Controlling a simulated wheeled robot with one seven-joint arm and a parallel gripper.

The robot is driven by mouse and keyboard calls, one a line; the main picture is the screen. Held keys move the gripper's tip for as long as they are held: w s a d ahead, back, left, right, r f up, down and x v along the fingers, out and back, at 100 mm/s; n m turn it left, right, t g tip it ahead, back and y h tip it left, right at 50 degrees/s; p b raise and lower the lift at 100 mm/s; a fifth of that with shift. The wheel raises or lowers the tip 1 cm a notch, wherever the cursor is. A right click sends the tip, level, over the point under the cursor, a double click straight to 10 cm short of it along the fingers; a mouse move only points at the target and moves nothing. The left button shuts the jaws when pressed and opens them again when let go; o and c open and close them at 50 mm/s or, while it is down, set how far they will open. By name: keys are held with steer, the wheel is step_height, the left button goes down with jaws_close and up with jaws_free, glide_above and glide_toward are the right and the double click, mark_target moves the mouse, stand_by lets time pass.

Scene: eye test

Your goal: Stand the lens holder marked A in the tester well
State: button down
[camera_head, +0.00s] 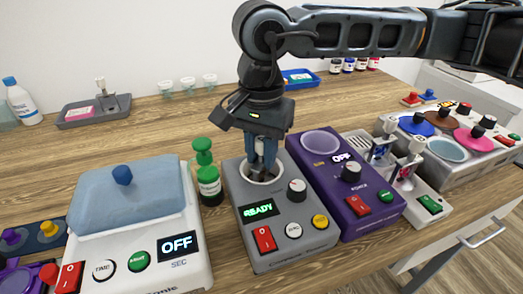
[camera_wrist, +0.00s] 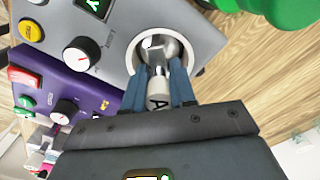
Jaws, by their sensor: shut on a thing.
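The grey tester (camera_head: 285,242) stands at the front middle, with a green READY display. Its round, white-rimmed well (camera_head: 245,179) is on its top and also shows in the wrist view (camera_wrist: 197,58). My gripper (camera_head: 262,162) points straight down over the well. In the wrist view, its blue fingers (camera_wrist: 160,84) are shut on a pale grey lens holder (camera_wrist: 157,101) marked A. The holder's far metal end lies inside the well's rim. I cannot tell whether it touches the bottom. In the head view, my fingers mostly hide the holder.
A purple device (camera_head: 335,195) stands close on the tester's right. A green-capped bottle (camera_head: 209,186) stands close on its left, beside a white device with a blue lid (camera_head: 125,198). More holders stand in a rack (camera_head: 408,160) farther right.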

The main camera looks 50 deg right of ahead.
steer(key=shift+f, duration=0.1)
steer(key=c, duration=0.5)
jaws_free()
steer(key=shift+r+p, duration=0.5)
steer(key=shift+r, duration=2.5)
